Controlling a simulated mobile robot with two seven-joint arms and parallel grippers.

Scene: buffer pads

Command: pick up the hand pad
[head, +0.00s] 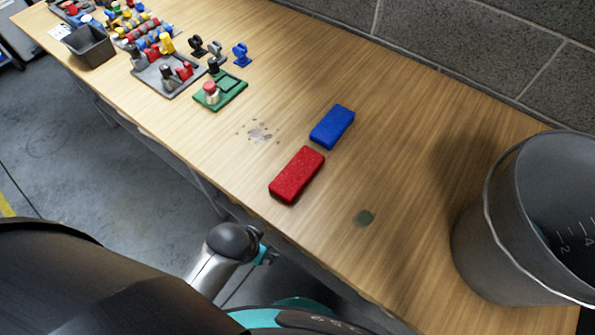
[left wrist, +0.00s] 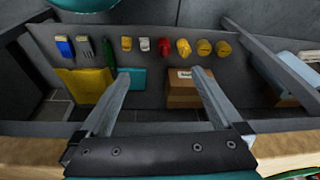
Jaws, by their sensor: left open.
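A red rectangular pad (head: 297,174) lies flat on the wooden table in the head view. A smaller-looking blue pad (head: 332,127) lies just behind it, close to it. The frames do not tell which one is called the hand pad. My left gripper (left wrist: 160,73) is open in the left wrist view, with nothing between its fingers. It is away from both pads, facing a grey board and items below. Neither pad shows in the left wrist view. My right gripper is not in view.
A large grey bucket (head: 475,245) stands at the table's right. A green board with a red button (head: 220,92) and several colourful parts sit at the far left. Dark spots mark the table (head: 400,150). A block wall (head: 450,40) runs behind; wood around the pads is clear.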

